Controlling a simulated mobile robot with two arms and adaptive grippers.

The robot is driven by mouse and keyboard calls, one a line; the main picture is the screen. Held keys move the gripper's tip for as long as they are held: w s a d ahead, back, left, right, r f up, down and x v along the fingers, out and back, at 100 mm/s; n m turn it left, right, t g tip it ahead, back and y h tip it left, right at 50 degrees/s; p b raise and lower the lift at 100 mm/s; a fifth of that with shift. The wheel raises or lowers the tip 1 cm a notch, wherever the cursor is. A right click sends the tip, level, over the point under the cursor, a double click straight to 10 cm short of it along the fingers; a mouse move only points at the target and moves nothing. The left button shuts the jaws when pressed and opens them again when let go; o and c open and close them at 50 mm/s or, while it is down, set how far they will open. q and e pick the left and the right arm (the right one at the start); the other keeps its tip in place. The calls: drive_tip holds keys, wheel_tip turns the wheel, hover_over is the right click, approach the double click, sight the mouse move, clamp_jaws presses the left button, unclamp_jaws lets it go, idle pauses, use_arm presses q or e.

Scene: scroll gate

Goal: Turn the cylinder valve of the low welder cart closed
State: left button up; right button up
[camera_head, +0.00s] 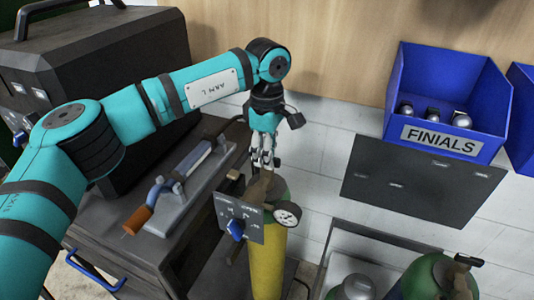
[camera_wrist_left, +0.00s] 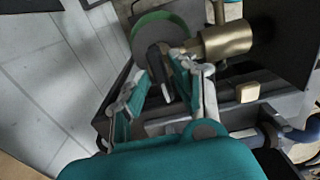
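A yellow gas cylinder (camera_head: 267,262) with a green shoulder stands at the welder cart (camera_head: 150,248). A brass valve body (camera_wrist_left: 226,41) and a dark valve handle (camera_wrist_left: 161,72) sit at its top, seen best in the left wrist view. My left gripper (camera_head: 263,160) points down at the valve from above. In the left wrist view the fingers of this gripper (camera_wrist_left: 160,72) are apart, one on each side of the dark handle. The right finger is close to the handle; whether it touches is unclear. In the head view the fingers partly hide the handle. My right gripper is not in view.
A labelled panel (camera_head: 239,214) with a blue knob and a round gauge (camera_head: 287,213) are beside the valve. A torch (camera_head: 170,190) lies on the cart. A blue FINIALS bin (camera_head: 446,85) hangs at right. More cylinders (camera_head: 428,280) stand at lower right.

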use_arm(q)
drive_tip(key=shift+o, duration=0.5)
wheel_tip(320, 180, up, 12)
idle(0.3)
